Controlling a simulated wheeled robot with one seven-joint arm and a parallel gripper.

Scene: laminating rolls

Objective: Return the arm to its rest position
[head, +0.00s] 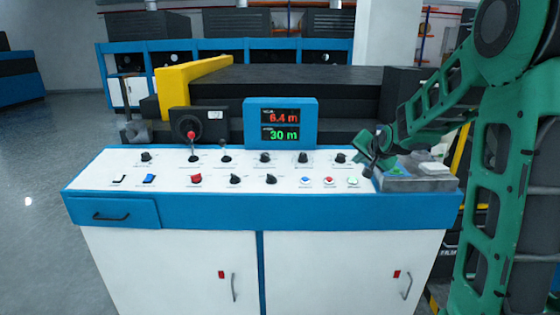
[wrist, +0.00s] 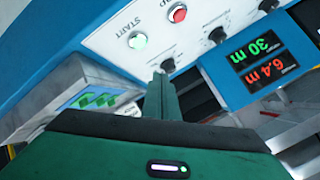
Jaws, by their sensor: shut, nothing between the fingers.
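My green arm reaches in from the right in the head view. My gripper (head: 366,168) is at the right end of the control panel (head: 105,172), near the row of round buttons. In the wrist view the gripper's fingers (wrist: 160,80) are together and empty. Their tips appear beside the green START button (wrist: 137,40), close to a black knob. I cannot tell whether they touch the panel. The START button also shows in the head view (head: 353,181), just left of the gripper.
A blue display (head: 281,122) stands behind the panel, reading 6.4 m and 30 m. A grey box (head: 420,184) sits at the panel's right end, below my arm. A red-knobbed lever (head: 192,138) and a yellow guard (head: 190,82) stand at the back left. Open floor lies left.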

